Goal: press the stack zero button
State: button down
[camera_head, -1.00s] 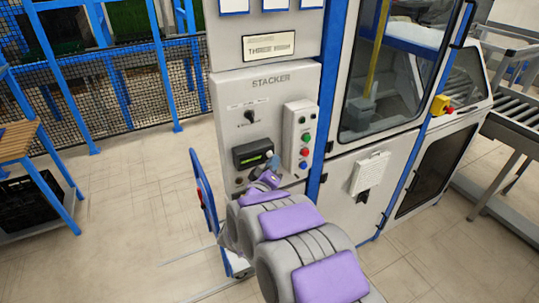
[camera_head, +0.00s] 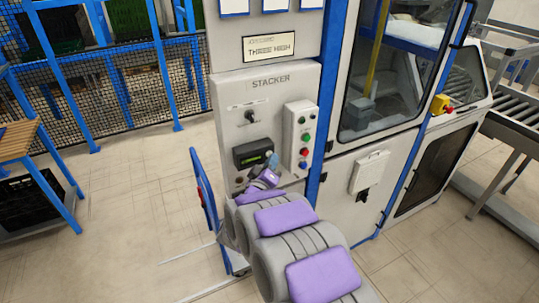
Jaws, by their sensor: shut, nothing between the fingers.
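The grey stacker panel (camera_head: 236,94), lettered "STACKER", stands in the middle. It has a dark rotary switch (camera_head: 250,116) at the top. Below it is a black display box (camera_head: 246,152) with a green readout. A light button box (camera_head: 296,112) at its right bears several buttons, among them a red one (camera_head: 305,152) and a blue one (camera_head: 303,165). No label reading stack zero is legible. My gripper (camera_head: 272,163) is shut and empty, close in front of the panel at the display's lower right corner. Whether it touches is unclear.
A blue-framed cart (camera_head: 207,208) stands left of the panel base. A machine with a glazed door (camera_head: 400,70) is at the right, with a yellow emergency-stop box (camera_head: 440,104). A mesh fence (camera_head: 115,90) runs behind.

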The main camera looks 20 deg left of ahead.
dwell(0.6)
jog(key=shift+s+d, duration=0.45)
jog(key=shift+d, duration=0.1)
jog(key=s+d, duration=0.3)
jog(key=shift+s+d, duration=0.15)
jog(key=shift+d, duration=0.25)
dwell(0.8)
